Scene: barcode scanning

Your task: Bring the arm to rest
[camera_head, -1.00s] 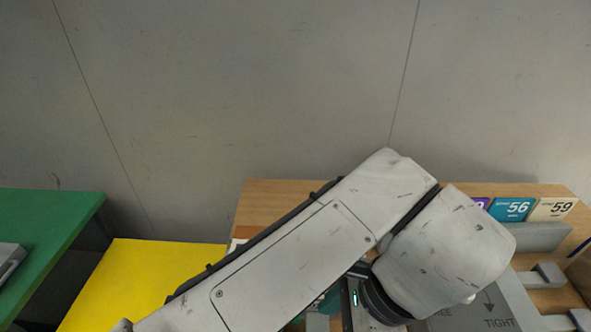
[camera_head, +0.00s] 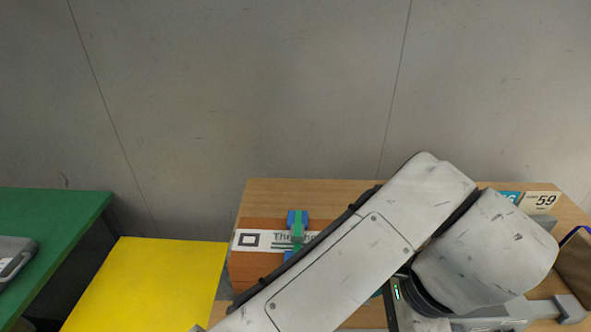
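My arm (camera_head: 360,250) reaches from the lower middle up to the right, above a wooden table (camera_head: 330,187). Its bent wrist part (camera_head: 485,255) is at the right, over the table.
A brown box or panel with a white label (camera_head: 250,240) and a blue and green object (camera_head: 297,226) lies left of my arm. Number cards (camera_head: 540,201) stand at the back right. A yellow surface (camera_head: 150,285) and a green table (camera_head: 50,235) are at the left.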

